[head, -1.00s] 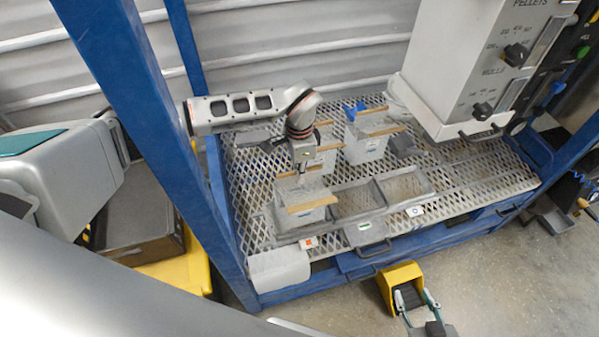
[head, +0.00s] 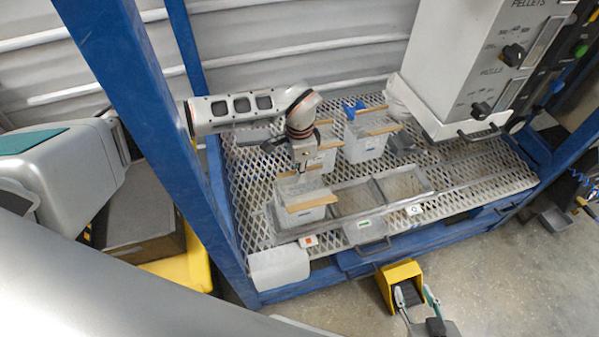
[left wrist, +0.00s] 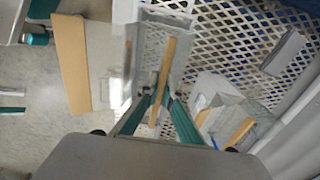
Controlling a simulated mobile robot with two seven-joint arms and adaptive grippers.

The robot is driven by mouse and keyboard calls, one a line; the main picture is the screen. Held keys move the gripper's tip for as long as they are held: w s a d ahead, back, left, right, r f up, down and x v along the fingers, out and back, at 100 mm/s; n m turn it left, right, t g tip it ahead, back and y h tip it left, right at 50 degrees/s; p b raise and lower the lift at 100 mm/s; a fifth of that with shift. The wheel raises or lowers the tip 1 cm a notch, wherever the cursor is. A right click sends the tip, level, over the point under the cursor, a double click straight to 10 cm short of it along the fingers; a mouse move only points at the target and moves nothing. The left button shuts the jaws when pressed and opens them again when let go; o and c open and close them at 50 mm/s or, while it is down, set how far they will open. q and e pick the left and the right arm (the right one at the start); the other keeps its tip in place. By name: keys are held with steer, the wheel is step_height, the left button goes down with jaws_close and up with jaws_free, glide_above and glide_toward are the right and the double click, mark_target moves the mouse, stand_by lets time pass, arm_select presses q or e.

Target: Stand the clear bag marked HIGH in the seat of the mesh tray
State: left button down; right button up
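A clear bag (head: 300,217) with tan strips and a small blue mark is at the left end of the mesh tray (head: 340,212). The mark's lettering is too small to read. I cannot tell whether the bag's bottom rests in the tray. Two more strip-topped clear bags, one in the middle (head: 319,165) and one further right (head: 364,150), stand behind. My right gripper (head: 416,297) is open and empty, low at the front.
The tray's middle compartment (head: 357,194) and right compartment (head: 403,182) look empty. A grey hopper (head: 460,70) overhangs the right back. Blue frame posts (head: 150,110) stand at left. A yellow guard (head: 403,270) is on the floor by my right gripper. Mesh bench at right is clear.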

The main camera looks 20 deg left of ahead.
arm_select(q)
steer(key=shift+f, duration=0.55)
steer(key=c, duration=2.2)
jaws_free()
step_height(320, 180, up, 12)
steer(key=shift+r, duration=0.1)
